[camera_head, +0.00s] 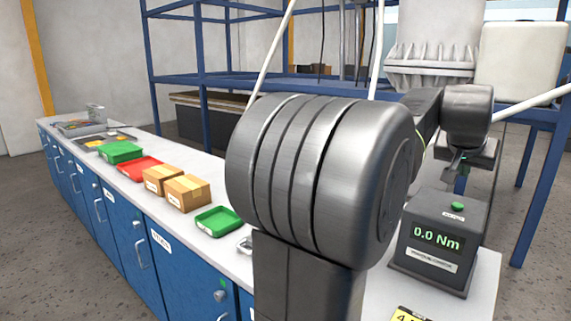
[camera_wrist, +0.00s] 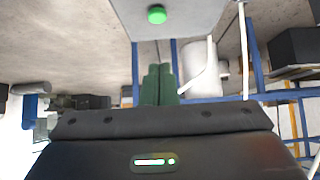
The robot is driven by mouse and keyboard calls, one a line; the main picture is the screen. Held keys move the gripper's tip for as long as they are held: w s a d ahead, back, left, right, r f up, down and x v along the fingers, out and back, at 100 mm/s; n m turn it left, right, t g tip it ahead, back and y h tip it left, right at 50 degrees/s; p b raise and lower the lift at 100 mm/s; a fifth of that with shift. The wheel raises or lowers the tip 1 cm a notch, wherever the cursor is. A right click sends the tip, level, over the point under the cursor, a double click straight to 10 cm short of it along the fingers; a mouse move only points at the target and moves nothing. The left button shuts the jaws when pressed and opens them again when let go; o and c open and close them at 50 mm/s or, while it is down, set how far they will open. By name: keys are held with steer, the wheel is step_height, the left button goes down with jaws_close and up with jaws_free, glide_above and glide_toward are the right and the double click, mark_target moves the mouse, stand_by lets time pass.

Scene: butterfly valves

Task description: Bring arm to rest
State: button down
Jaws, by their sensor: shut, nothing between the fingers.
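My arm fills the middle of the head view, its thick grey joint in front and its forearm reaching right. My gripper (camera_head: 454,172) is at the right, above the dark torque box (camera_head: 437,268), which reads 0.0 Nm and has a green button (camera_head: 457,207) on top. In the wrist view my gripper's two green fingers (camera_wrist: 160,72) lie side by side, shut and empty. The picture there looks upside down, with the box (camera_wrist: 195,15) and its green button (camera_wrist: 157,14) at the top edge. I cannot tell the exact gap between fingers and box.
A long white bench top (camera_head: 125,184) over blue cabinets (camera_head: 165,258) runs left, with green trays (camera_head: 219,221), a red tray (camera_head: 136,168) and cardboard boxes (camera_head: 187,192). A blue frame (camera_head: 202,75) and pale tanks (camera_head: 520,60) stand behind. My arm hides part of the bench.

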steer(key=shift+s+a+r, duration=0.1)
steer(key=shift+s+r, duration=0.05)
steer(key=shift+r, duration=0.05)
